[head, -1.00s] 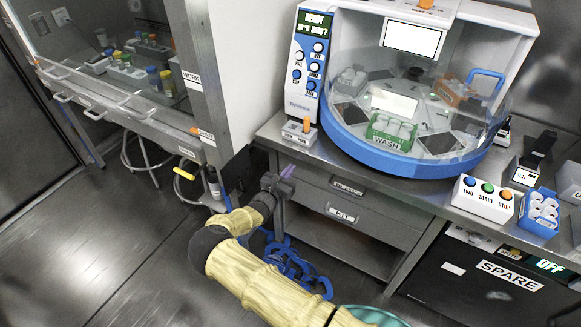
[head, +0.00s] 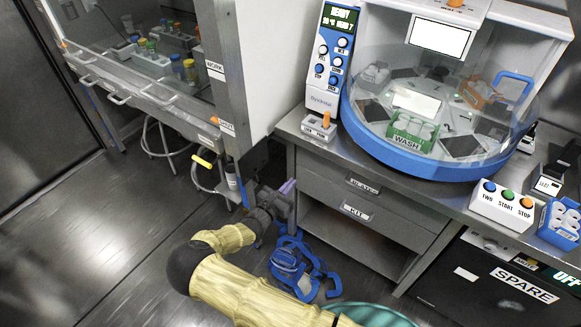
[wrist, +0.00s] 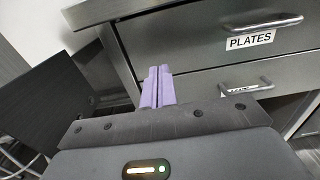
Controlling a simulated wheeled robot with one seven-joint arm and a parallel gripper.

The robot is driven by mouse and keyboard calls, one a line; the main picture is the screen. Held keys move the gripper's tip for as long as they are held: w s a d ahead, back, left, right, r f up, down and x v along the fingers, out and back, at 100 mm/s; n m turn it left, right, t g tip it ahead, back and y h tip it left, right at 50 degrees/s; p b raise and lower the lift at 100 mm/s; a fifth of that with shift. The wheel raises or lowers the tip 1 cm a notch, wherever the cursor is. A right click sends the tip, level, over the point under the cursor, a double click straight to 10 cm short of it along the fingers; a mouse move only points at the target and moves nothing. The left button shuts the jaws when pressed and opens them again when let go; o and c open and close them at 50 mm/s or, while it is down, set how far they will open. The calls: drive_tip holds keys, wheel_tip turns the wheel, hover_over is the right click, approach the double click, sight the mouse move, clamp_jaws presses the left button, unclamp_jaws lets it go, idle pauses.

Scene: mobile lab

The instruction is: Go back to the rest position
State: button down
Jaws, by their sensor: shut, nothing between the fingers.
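My gripper (head: 288,187) is in front of the left end of the drawer unit, below the counter edge. In the wrist view its two purple fingers (wrist: 157,88) are together with nothing between them. The upper drawer, labelled PLATES (wrist: 250,41), and the drawer labelled KIT (head: 356,212) are closed. My gripper appears apart from the drawer fronts.
A blue bag or strap bundle (head: 290,268) lies on the floor beside my arm. The round blue-rimmed machine (head: 430,165) stands on the counter. A button box (head: 501,207) is to its right. The hood (head: 130,100) is at left, with open floor (head: 90,240) before it.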

drive_tip(key=shift+d, duration=0.15)
drive_tip(key=s+d+r+m+g, duration=0.3)
drive_tip(key=s+d+m+g, duration=0.35)
drive_tip(key=d+m, duration=0.3)
drive_tip(key=s+d+r+m+g, duration=0.45)
drive_tip(key=d+m+g, duration=0.35)
drive_tip(key=d, duration=0.2)
drive_tip(key=s+d+r+m+t+y, duration=0.1)
drive_tip(key=s+r+m+t+y, duration=0.1)
drive_tip(key=s+r+m+y, duration=0.95)
drive_tip(key=s+r+m+h+p, duration=0.1)
drive_tip(key=s+r+h+p, duration=0.1)
drive_tip(key=r+p, duration=1.2)
drive_tip(key=v, duration=0.3)
drive_tip(key=shift+s+r, duration=0.25)
drive_tip(key=shift+s, duration=0.05)
drive_tip(key=shift+g+h, duration=0.25)
